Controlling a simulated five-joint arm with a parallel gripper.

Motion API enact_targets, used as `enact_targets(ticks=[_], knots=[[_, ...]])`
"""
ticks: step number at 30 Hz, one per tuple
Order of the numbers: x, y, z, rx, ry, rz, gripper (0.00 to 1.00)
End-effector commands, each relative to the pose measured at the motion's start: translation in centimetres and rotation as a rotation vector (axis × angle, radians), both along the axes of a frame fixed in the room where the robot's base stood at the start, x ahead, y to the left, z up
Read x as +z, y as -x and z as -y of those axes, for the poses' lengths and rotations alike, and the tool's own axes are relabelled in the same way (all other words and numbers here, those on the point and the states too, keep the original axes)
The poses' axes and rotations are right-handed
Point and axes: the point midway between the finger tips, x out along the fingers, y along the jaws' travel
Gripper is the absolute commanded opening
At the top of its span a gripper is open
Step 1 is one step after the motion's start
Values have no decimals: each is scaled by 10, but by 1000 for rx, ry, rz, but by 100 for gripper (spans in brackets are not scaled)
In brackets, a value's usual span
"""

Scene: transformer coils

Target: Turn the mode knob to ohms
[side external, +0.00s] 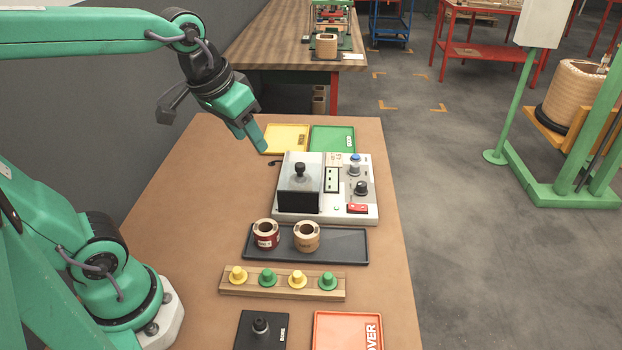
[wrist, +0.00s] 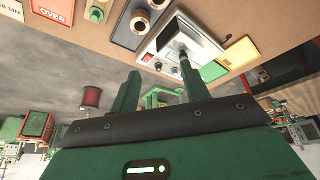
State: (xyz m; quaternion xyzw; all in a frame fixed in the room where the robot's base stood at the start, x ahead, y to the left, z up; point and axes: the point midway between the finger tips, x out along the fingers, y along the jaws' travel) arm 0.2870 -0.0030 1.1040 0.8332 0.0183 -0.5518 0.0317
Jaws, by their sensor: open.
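The tester (side external: 282,213) is a light grey box on the brown bench; it also shows in the wrist view (wrist: 150,57). My gripper (side external: 262,146) is open and empty, in the air above and left of the tester in the side view. In the wrist view its two fingers (wrist: 159,70) stand apart with nothing between them.
On the tester are a black block with a post (side external: 299,185) and a red switch (side external: 358,208). Yellow (side external: 285,133) and green (side external: 332,134) trays lie behind it. In front are a dark tray (side external: 345,247) with two coils, a peg rack (side external: 283,290) and an orange tray (side external: 340,335).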

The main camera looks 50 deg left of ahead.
Motion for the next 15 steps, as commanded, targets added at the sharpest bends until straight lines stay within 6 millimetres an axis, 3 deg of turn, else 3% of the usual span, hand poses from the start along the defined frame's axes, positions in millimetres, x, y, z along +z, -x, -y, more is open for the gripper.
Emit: enact_targets(ticks=[15], knots=[[-3, -105, 8, 96, 37, -134, 46]])
